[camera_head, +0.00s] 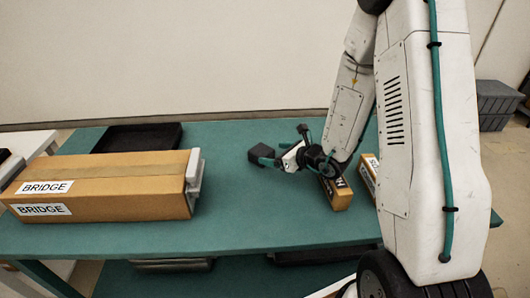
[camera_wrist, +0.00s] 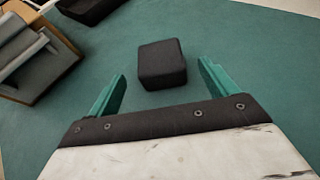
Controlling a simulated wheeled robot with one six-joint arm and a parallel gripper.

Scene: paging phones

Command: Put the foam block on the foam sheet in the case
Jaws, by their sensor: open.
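A dark grey block (camera_wrist: 162,64), which looks like the foam block, lies on the green table top (camera_wrist: 230,35). In the head view the block (camera_head: 259,152) is near the middle of the table. My gripper (camera_head: 277,157) is open and low beside it. In the wrist view the block is ahead of and between the two green fingers of my gripper (camera_wrist: 162,72), with a gap on each side. A shallow black tray (camera_head: 140,137) stands at the back left; it may be the case. I cannot make out a foam sheet in it.
A long cardboard box marked BRIDGE (camera_head: 105,184) lies at the left, with a grey part (camera_head: 194,180) at its right end. A small carton (camera_head: 337,192) stands under my arm at the right. The table front between them is clear.

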